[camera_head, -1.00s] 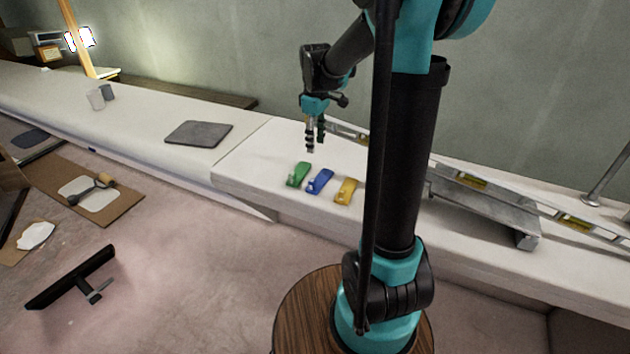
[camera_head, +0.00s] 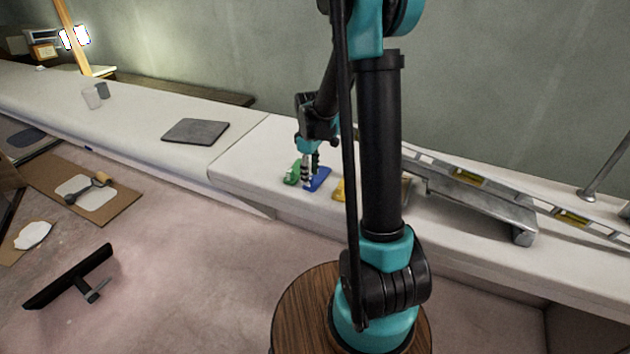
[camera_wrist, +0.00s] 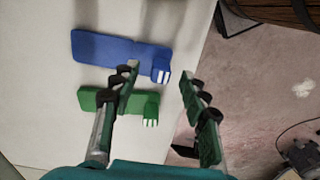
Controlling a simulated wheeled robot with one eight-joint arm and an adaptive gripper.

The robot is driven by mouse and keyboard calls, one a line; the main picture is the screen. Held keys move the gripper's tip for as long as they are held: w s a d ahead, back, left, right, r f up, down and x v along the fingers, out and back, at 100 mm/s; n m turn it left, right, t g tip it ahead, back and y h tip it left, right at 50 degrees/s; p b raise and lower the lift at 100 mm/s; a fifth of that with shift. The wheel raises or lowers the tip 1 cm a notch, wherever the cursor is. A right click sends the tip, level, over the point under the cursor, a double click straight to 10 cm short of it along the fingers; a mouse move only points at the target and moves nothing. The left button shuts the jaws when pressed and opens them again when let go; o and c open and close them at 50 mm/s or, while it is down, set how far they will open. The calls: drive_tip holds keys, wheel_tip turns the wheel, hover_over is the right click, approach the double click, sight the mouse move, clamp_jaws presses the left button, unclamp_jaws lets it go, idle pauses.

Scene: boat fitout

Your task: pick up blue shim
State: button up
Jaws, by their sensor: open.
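The blue shim (camera_head: 318,181) lies flat on the white bench top, between a green shim (camera_head: 291,174) and a yellow shim (camera_head: 339,190). My gripper (camera_head: 309,178) is low over the bench at the blue shim and hides part of it. In the wrist view the blue shim (camera_wrist: 115,50) lies ahead of the fingertips, with its blocky, white-marked end toward the right. The green shim (camera_wrist: 112,102) shows nearer, partly behind the left finger. My gripper (camera_wrist: 160,80) is open with nothing between its fingers. I cannot tell whether the fingertips touch the blue shim.
A spirit level (camera_head: 465,178) and a grey metal piece (camera_head: 480,206) lie to the right on the bench. The bench's front edge (camera_head: 245,200) is close to the shims.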

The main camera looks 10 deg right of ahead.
drive_tip(key=shift+a+f, duration=0.1)
drive_tip(key=shift+f, duration=1.35)
clamp_jaws()
